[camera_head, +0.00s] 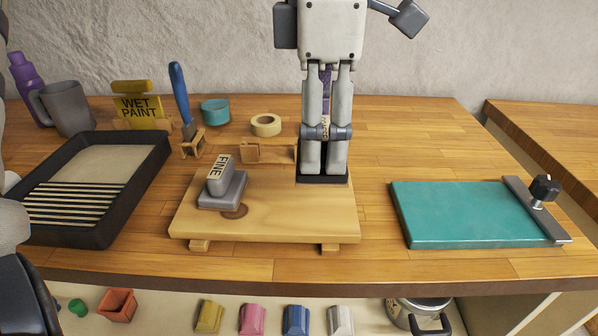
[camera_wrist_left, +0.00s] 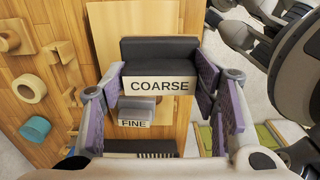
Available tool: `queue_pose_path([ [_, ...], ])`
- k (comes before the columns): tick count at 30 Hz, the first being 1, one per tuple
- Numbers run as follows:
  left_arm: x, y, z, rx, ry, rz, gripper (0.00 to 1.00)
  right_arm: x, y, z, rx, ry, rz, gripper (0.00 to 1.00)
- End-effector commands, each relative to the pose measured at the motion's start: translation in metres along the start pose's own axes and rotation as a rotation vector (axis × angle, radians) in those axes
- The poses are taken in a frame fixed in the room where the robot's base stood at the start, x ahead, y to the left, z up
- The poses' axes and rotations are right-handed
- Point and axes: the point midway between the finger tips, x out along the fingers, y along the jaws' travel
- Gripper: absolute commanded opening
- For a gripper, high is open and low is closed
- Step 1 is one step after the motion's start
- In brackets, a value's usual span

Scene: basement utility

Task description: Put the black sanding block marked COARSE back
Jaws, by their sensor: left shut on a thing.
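My left gripper (camera_head: 324,165) comes down from the top of the head view and is shut on the black COARSE sanding block (camera_head: 322,179). In the wrist view the block (camera_wrist_left: 160,50) sits between the purple finger pads, its white COARSE label facing the camera. The block is at the back right corner of the wooden board (camera_head: 290,220); I cannot tell whether it touches the board. A grey FINE block (camera_head: 222,190) stands on the board's left half, beside a dark round mark. It also shows in the wrist view (camera_wrist_left: 136,109). My right gripper is not in view.
A black tray (camera_head: 105,215) with a slatted front lies left. A teal slab (camera_head: 470,214) with a metal bar lies right. Coloured blocks (camera_head: 252,319) lie below.

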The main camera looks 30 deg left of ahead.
Motion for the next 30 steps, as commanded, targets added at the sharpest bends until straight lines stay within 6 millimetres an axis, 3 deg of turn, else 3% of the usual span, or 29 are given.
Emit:
queue_pose_path([
  [3,0.025,0.018,-0.007,0.001,-0.001,-0.002,0.29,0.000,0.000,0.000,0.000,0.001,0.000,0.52],
  [11,0.061,0.045,-0.018,0.000,0.000,-0.001,0.29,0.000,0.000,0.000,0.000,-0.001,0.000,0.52],
  [15,0.085,0.044,-0.017,0.003,-0.001,0.000,0.29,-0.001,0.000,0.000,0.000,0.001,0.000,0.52],
  [27,0.092,0.044,-0.017,0.002,-0.001,0.002,0.29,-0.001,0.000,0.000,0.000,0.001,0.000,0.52],
  [28,0.091,0.044,-0.017,0.002,-0.002,0.002,0.61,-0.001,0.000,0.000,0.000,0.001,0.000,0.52],
  [30,0.091,0.044,-0.017,0.002,-0.002,0.002,0.75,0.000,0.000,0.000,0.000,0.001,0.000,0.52],
])
